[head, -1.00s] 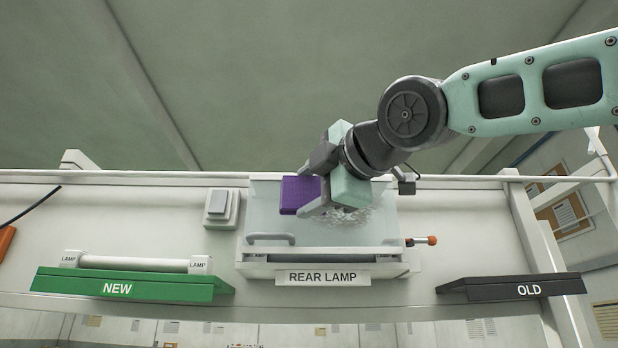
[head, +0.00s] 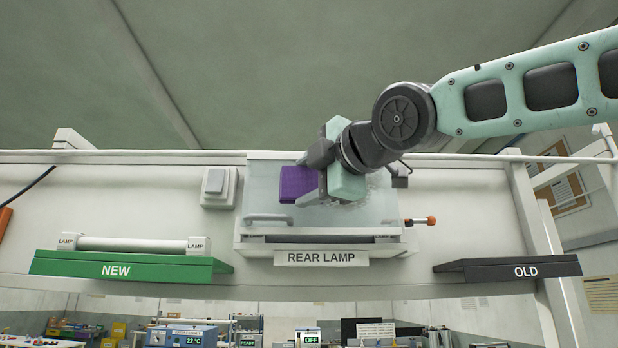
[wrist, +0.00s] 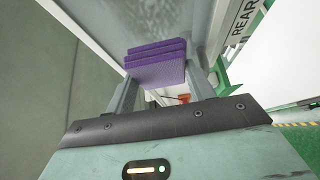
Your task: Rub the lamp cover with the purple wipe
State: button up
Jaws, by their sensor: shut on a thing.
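The purple wipe (head: 298,184) is a thick block held between the fingers of my gripper (head: 318,178), which is shut on it. In the wrist view the wipe (wrist: 156,62) looks layered and sits between the two fingers, close to the pale lamp cover (wrist: 205,22). The lamp cover (head: 265,225) is a clear, pale panel above the REAR LAMP sign, with a handle at its lower left. The wipe overlaps its upper middle; contact is not certain. A whitish smudge (head: 378,184) shows on the cover right of my gripper, partly hidden by it.
A white switch (head: 217,186) is left of the cover. An orange-tipped lever (head: 428,220) sticks out at its right. A green NEW shelf (head: 130,266) holds a lamp tube (head: 130,244). The black OLD shelf (head: 510,269) at the right is empty.

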jog(key=shift+w+p, duration=0.8)
jog(key=shift+w, duration=0.15)
jog(key=shift+d+r+p, duration=0.2)
jog(key=shift+d+p, duration=0.2)
jog(key=shift+p, duration=0.15)
jog(key=d+p, duration=0.4)
jog(key=d, duration=0.2)
jog(key=shift+d+f, duration=0.2)
jog(key=shift+d, duration=0.2)
jog(key=shift+s, duration=0.1)
